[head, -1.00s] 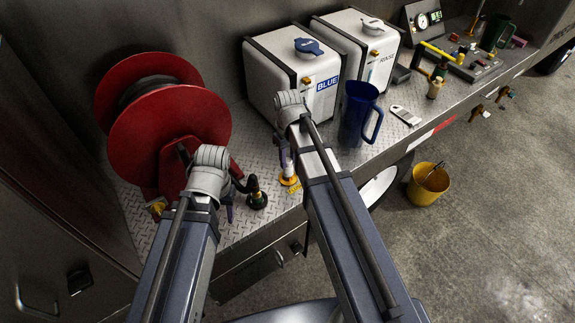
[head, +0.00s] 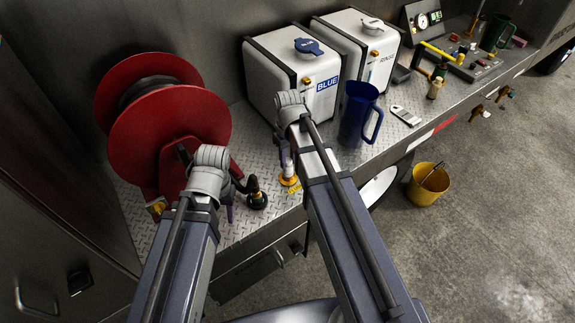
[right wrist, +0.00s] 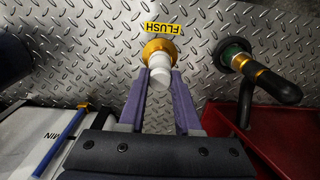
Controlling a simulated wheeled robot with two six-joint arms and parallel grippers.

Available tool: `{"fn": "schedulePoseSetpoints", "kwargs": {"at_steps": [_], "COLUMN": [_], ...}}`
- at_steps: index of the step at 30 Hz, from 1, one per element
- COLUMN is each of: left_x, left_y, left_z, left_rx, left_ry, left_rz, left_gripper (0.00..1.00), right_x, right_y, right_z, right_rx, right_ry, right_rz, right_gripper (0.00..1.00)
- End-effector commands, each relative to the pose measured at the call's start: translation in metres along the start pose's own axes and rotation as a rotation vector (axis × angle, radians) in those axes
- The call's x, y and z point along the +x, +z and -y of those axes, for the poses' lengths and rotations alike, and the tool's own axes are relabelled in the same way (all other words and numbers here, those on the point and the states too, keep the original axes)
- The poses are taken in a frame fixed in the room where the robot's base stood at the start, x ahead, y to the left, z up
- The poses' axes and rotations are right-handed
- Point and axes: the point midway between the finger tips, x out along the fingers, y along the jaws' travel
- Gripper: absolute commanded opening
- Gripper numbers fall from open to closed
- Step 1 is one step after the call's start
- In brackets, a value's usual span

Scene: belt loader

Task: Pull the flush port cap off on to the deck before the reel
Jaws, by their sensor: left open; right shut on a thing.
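The white flush port cap (right wrist: 160,77) is between the purple fingers of my right gripper (right wrist: 162,84), which is shut on it. The cap is at the yellow flush port ring (right wrist: 160,47), beside the yellow FLUSH label (right wrist: 162,28). I cannot tell whether it is still seated or slightly lifted. In the head view the yellow port (head: 289,180) is at the deck's front edge, below the right gripper (head: 286,158). My left gripper (head: 232,196) is mostly hidden behind its arm; it is open, between the red reel (head: 180,125) and a black hose fitting (head: 257,198).
The black hose fitting also shows in the right wrist view (right wrist: 258,75). A white BLUE tank (head: 290,90) stands behind the port, and a blue jug (head: 358,115) to its right.

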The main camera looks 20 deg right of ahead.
Motion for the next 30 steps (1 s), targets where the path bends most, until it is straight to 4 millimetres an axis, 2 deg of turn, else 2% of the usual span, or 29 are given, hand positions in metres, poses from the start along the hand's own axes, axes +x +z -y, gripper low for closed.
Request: {"fn": "schedulePoseSetpoints", "kwargs": {"at_steps": [15,30], "left_x": [-0.0108,-0.0110], "left_y": [0.0006,0.0007], "left_z": [0.0010,0.0010], "left_rx": [0.000,0.000], "left_ry": [0.000,0.000], "left_rz": [0.000,0.000], "left_gripper": [0.50,0.50], "right_x": [-0.0109,-0.0111], "right_y": [-0.0002,-0.0001], "right_z": [-0.0001,-0.0001], "right_rx": [0.000,0.000], "right_ry": [0.000,0.000], "right_rz": [0.000,0.000], "right_gripper": [0.00,0.00]}}
